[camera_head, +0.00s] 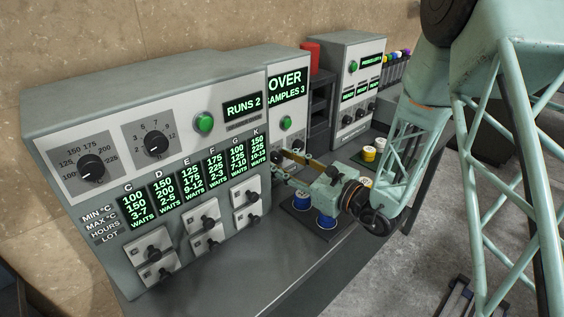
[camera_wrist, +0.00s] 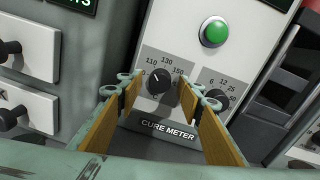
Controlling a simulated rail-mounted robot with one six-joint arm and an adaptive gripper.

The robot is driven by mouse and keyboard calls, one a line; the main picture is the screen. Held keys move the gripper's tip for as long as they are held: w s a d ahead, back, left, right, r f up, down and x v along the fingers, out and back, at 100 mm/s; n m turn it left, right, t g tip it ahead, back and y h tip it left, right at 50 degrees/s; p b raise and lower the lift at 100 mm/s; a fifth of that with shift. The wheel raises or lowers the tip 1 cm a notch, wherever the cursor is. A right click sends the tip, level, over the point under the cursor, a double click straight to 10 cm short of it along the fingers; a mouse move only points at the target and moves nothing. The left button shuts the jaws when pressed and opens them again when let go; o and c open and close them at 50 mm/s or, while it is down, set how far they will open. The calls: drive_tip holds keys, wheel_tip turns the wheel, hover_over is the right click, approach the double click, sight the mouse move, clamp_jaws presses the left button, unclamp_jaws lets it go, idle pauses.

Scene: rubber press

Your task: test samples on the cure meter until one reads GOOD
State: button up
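The cure meter (camera_head: 290,118) stands right of the big grey cabinet; its screen reads "OVER" and "SAMPLES 3", partly cut by the cabinet. In the wrist view its label, CURE METER (camera_wrist: 167,130), shows below a black dial (camera_wrist: 158,80) marked 110, 130, 150, with its pointer up and left. A second dial (camera_wrist: 216,102) is partly hidden by my right finger. The meter's green button (camera_wrist: 214,33) is above. My gripper (camera_wrist: 163,90) is open, its fingers either side of the first dial; contact is not clear. Blue-sided pots (camera_head: 301,201) stand on a black tray below my gripper.
The cabinet (camera_head: 130,85) has dials, a green button, "RUNS 2", lots marked WAITS, and several handled drawers (camera_head: 146,246). A machine reading READY (camera_head: 352,90) stands behind right, with white and yellow pots (camera_head: 369,153) in front. Bare bench (camera_head: 225,270) lies before the cabinet.

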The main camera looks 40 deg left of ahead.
drive_tip(key=shift+d, duration=0.2)
drive_tip(key=s+d, duration=0.1)
drive_tip(key=d, duration=1)
drive_tip(key=shift+s+d+r, duration=0.25)
drive_tip(key=shift+s+r, duration=0.05)
idle(0.3)
